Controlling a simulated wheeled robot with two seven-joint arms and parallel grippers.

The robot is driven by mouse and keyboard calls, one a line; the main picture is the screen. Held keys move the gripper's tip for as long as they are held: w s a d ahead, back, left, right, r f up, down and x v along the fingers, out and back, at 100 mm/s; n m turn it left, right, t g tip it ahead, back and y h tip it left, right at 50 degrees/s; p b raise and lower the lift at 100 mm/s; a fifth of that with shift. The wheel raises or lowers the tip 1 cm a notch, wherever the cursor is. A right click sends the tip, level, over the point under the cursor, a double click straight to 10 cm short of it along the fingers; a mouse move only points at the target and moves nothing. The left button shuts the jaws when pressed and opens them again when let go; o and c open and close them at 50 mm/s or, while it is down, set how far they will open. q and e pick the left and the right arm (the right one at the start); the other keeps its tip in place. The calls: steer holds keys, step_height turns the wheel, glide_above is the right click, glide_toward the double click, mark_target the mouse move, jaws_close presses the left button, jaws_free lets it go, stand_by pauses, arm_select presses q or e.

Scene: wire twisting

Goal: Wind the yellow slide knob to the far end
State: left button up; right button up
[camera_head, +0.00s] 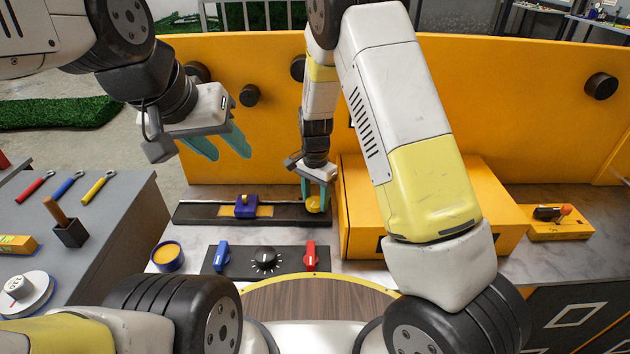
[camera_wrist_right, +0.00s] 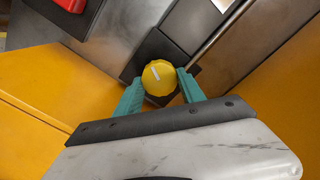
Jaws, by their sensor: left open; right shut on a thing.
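The yellow knob (camera_head: 313,204) sits at the right end of a dark slide rail (camera_head: 195,214). It also shows in the right wrist view (camera_wrist_right: 158,77), round with a white mark line. A blue slider block (camera_head: 246,205) sits on the rail left of its middle, with an orange strip (camera_head: 264,211) showing beside it. My right gripper (camera_head: 315,196) points down and is shut on the yellow knob, with its teal fingers on either side of it in the right wrist view (camera_wrist_right: 160,88). My left gripper (camera_head: 230,150) is open and empty, in the air above and behind the rail's left part.
A yellow box (camera_head: 360,195) stands close to the right of the knob. In front of the rail lies a dark panel (camera_head: 235,266) with a black dial (camera_head: 265,260), a blue switch (camera_head: 222,253) and a red switch (camera_head: 310,256). A round blue-rimmed container (camera_head: 167,256) is at front left.

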steer(key=m, duration=0.3)
steer(key=shift+r+m, duration=0.1)
steer(key=shift+m, duration=0.3)
steer(key=m, duration=0.4)
steer(key=shift+m, duration=0.3)
steer(key=m, duration=0.4)
steer(key=shift+s+m, duration=0.1)
steer(key=shift+m, duration=2)
steer(key=o, duration=1.4)
steer(key=shift+c, duration=0.2)
